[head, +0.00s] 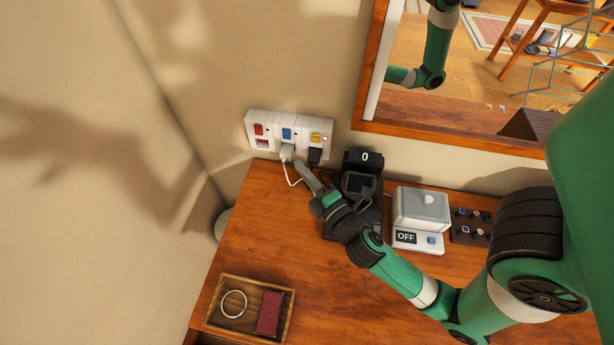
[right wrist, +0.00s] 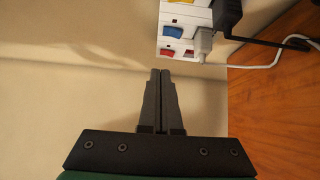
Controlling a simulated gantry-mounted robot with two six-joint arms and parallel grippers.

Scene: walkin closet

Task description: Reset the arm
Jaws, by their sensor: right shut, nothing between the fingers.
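My right arm (head: 405,275) is green with light bands and reaches in from the right over the wooden dresser. My right gripper (head: 298,163) is shut and empty, with its tips just in front of the white power strip (head: 256,122) on the wall. In the right wrist view the two closed fingers (right wrist: 160,73) hold nothing and look apart from the white plug (right wrist: 203,42). The white plug (head: 287,152) sits in the strip, and a black plug (head: 315,156) is beside it. My left gripper is not in view.
A black stand (head: 363,158) with a watch is close beside the gripper. A white box (head: 420,208) with an OFF display is right of it. A wooden tray (head: 216,333) holds a silver ring and dark red item. A framed mirror (head: 460,142) hangs behind. The dresser's left-middle is clear.

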